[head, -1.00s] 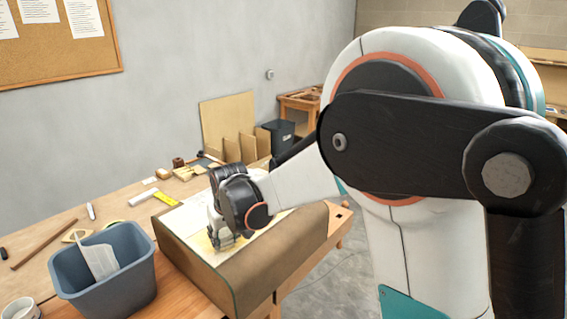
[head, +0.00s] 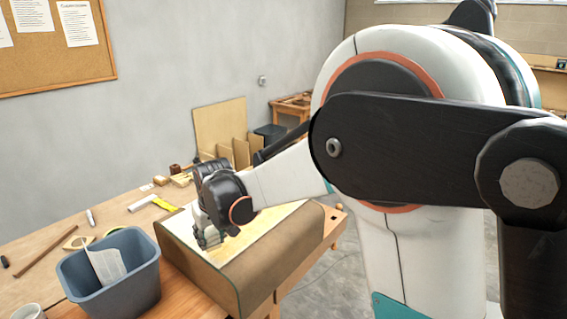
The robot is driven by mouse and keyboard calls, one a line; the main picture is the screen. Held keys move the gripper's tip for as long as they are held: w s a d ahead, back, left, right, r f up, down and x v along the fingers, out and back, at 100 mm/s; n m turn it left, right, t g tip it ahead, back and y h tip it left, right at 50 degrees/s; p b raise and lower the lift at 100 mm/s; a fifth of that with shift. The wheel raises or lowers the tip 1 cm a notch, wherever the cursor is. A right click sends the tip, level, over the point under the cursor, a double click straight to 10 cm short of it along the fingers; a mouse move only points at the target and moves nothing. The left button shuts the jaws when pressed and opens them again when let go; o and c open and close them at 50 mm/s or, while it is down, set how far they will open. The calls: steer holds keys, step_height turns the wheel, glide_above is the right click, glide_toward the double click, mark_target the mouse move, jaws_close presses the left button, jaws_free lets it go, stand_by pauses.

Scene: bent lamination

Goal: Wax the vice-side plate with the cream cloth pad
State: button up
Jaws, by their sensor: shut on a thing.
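A brown curved form (head: 255,262) sits on the workbench, with a pale cream-yellow top surface (head: 262,236) that I take for the plate. My gripper (head: 209,241) points down at the left part of this surface, low over it or touching it. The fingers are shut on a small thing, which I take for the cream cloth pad. The pad is mostly hidden by the fingers and wrist, and its contact with the surface cannot be made out. The far part of the surface is behind my arm. I cannot make out a vice.
A blue-grey bin (head: 128,291) with a white sheet (head: 105,266) in it stands left of the form. A yellow-and-white strip (head: 163,204) and wood pieces are behind.

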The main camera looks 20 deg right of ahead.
mark_target(210, 230)
steer(key=shift+d+r+p, duration=0.1)
steer(key=shift+r+p, duration=0.85)
steer(key=shift+r, duration=0.85)
steer(key=shift+d, duration=0.1)
